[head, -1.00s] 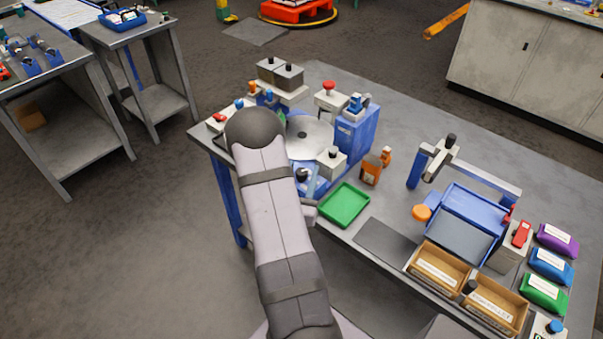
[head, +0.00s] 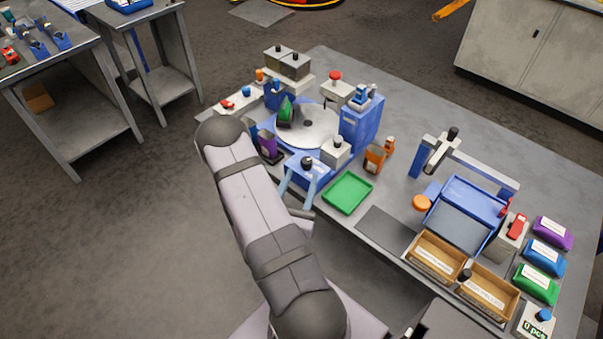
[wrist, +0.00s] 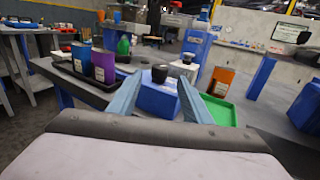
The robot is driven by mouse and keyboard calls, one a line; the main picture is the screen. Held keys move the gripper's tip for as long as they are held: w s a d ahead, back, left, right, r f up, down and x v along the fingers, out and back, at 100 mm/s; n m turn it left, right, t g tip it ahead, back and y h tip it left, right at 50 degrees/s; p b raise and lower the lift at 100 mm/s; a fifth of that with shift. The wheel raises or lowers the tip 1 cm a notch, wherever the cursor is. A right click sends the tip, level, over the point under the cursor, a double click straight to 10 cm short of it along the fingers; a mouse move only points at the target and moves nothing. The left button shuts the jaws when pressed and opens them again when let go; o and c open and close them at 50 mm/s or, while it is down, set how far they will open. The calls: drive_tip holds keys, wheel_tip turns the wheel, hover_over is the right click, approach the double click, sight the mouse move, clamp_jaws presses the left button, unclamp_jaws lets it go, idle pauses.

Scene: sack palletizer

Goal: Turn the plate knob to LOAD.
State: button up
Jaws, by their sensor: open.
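A round silver plate (head: 325,120) sits on the blue machine. A black knob (head: 307,162) stands on a low blue block in front of the plate. It also shows in the wrist view (wrist: 160,73), centred between my fingers. My gripper (head: 301,172) is open, its two light-blue fingers pointing at the knob from the near side. In the wrist view my gripper (wrist: 159,82) has one finger on each side of the knob; I cannot tell whether they touch it. No knob marking or LOAD label is readable. A green item (head: 286,111) stands on the plate's left side.
A white block with a black knob (head: 338,144) stands right of the blue block. A purple item (head: 267,143) stands left, beside my arm.

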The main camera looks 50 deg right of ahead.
sight(302, 164)
idle(0.4)
drive_tip(key=w+d+m+g+h+b, duration=0.1)
drive_tip(key=b, duration=0.1)
drive_tip(key=w+d+r+m+g+h+b, duration=0.1)
drive_tip(key=g+h, duration=0.1)
drive_tip(key=shift+w+d+r+g+h+b, duration=0.1)
drive_tip(key=shift+w+g+h+b, duration=0.1)
drive_tip(key=shift+g+h+b, duration=0.15)
drive_tip(key=shift+w+d+r+m+g+h+b, duration=0.15)
drive_tip(key=shift+w+m+g+h+b, duration=0.2)
drive_tip(key=shift+m+g+b, duration=0.5)
drive_tip(key=shift+w+m+g+b, duration=0.2)
drive_tip(key=shift+m+g+b, duration=0.25)
drive_tip(key=shift+g, duration=0.75)
drive_tip(key=g, duration=0.1)
drive_tip(key=m, duration=0.1)
drive_tip(key=g+b, duration=0.1)
drive_tip(key=shift+w+a+m+g, duration=0.25)
drive_tip(key=shift+m+g, duration=0.05)
drive_tip(key=shift+m, duration=0.1)
drive_tip(key=m+g+y, duration=0.1)
drive_tip(key=w+a+f+g+y+b, duration=0.1)
drive_tip(key=a+m+g+y+b, duration=0.1)
drive_tip(key=shift+w+a+f+m, duration=0.25)
drive_tip(key=shift+w+m, duration=0.05)
drive_tip(key=shift+w, duration=0.05)
drive_tip(key=shift+p+x, duration=0.7)
drive_tip(key=shift+x, duration=3)
drive_tip(key=shift+s+a, duration=0.1)
drive_tip(key=shift+s, duration=0.05)
